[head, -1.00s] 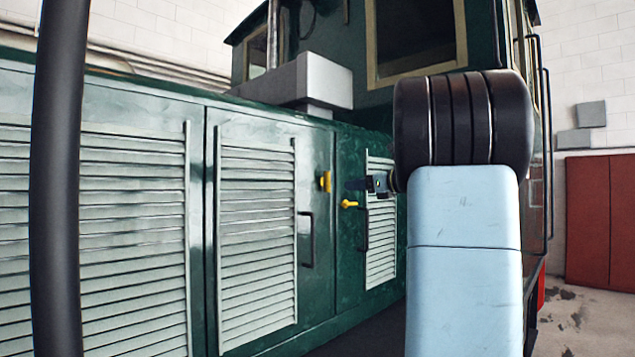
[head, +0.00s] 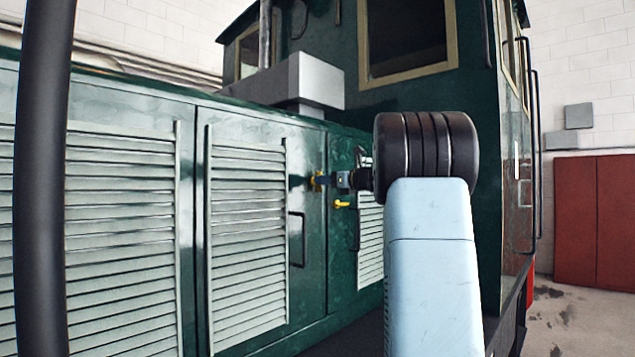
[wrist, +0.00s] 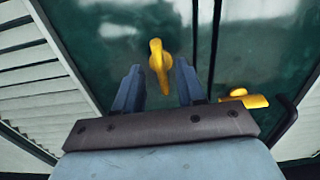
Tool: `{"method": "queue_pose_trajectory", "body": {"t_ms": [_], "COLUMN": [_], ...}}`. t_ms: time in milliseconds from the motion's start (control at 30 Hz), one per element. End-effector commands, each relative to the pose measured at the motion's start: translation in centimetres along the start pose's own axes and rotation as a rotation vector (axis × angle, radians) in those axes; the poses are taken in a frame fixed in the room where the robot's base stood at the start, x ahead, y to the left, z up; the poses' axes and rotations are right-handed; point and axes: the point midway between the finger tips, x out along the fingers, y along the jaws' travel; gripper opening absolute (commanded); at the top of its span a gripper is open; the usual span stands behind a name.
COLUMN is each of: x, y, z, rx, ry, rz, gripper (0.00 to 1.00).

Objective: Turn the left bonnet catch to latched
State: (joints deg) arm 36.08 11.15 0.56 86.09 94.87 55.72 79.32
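The left bonnet catch (head: 317,181) is a small yellow handle on the dark green bonnet side, beside the louvred door. In the wrist view the left bonnet catch (wrist: 158,60) stands upright in the picture. My gripper (wrist: 158,82) is open, with its blue-grey fingers on either side of this catch and a gap to each. In the head view my gripper (head: 325,181) is at the catch and partly covers it. A second yellow catch (head: 342,204) sits lower right and points sideways; it also shows in the wrist view (wrist: 243,98).
Louvred panels (head: 246,235) and a black door handle (head: 297,240) lie left of and below the catch. Another black handle (wrist: 275,125) is close to my gripper's right side. A grey box (head: 315,80) sits on the bonnet top. The cab stands behind.

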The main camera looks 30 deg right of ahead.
Motion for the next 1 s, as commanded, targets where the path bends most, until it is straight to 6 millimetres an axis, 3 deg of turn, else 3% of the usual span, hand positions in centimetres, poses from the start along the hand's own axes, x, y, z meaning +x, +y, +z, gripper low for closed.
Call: {"method": "queue_pose_trajectory", "body": {"t_ms": [200, 533, 933, 1000], "x": [1.8, 2.0, 2.0, 2.0], "y": [0.1, 0.1, 0.2, 0.2], "z": [0.0, 0.0, 0.0, 0.0], "rx": [0.000, -0.001, -0.001, -0.001], "ry": [0.000, 0.000, 0.000, 0.000], "rz": [0.002, 0.002, 0.002, 0.003], "gripper": [0.39, 0.39, 0.01, 0.00]}}
